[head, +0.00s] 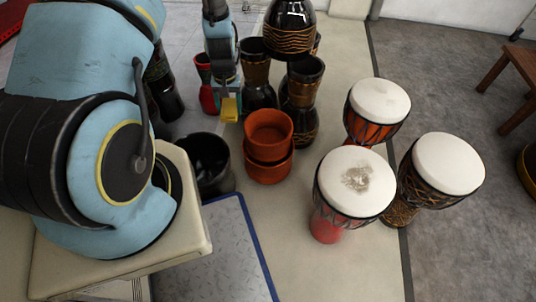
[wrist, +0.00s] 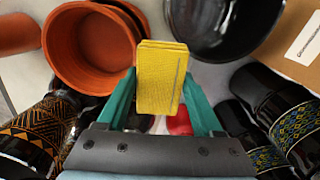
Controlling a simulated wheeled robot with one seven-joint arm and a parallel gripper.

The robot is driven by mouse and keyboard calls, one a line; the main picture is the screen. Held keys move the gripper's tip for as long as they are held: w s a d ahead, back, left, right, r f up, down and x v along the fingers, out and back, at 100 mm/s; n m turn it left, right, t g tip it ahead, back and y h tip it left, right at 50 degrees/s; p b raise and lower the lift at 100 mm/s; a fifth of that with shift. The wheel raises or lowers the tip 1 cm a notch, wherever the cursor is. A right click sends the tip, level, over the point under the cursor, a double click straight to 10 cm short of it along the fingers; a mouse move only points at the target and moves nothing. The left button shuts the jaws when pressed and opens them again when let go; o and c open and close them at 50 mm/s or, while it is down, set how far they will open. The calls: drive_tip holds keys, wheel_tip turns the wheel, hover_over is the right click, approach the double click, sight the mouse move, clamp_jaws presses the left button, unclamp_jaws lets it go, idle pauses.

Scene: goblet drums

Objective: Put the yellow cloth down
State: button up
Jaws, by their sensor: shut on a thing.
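The yellow cloth (wrist: 160,75) is a small folded block, held between the green fingers of my gripper (wrist: 163,100) in the wrist view. My gripper is shut on it. In the head view the cloth (head: 230,109) shows as a small yellow patch at the end of my gripper (head: 228,92), to the left of the terracotta pots. Dark patterned drums stand around it. How high the cloth is above the floor cannot be told.
Stacked terracotta pots (head: 268,135) and a black glossy pot (head: 208,160) stand near the gripper. White-topped goblet drums (head: 352,182) stand to the right. Dark patterned drums (head: 257,75) stand close beside the gripper. A blue-edged metal plate (head: 225,255) lies in front.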

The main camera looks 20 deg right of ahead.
drive_tip(key=m+b, duration=0.2)
drive_tip(key=b, duration=0.9)
hover_over(268, 139)
drive_tip(key=s+a, duration=0.2)
wheel_tip(268, 139, down, 8)
drive_tip(key=d, duration=0.1)
wheel_tip(268, 139, down, 10)
drive_tip(key=b, duration=0.4)
drive_tip(key=shift+d, duration=0.1)
drive_tip(key=shift+f, duration=0.1)
drive_tip(key=shift+f, duration=0.1)
drive_tip(key=o, duration=1.3)
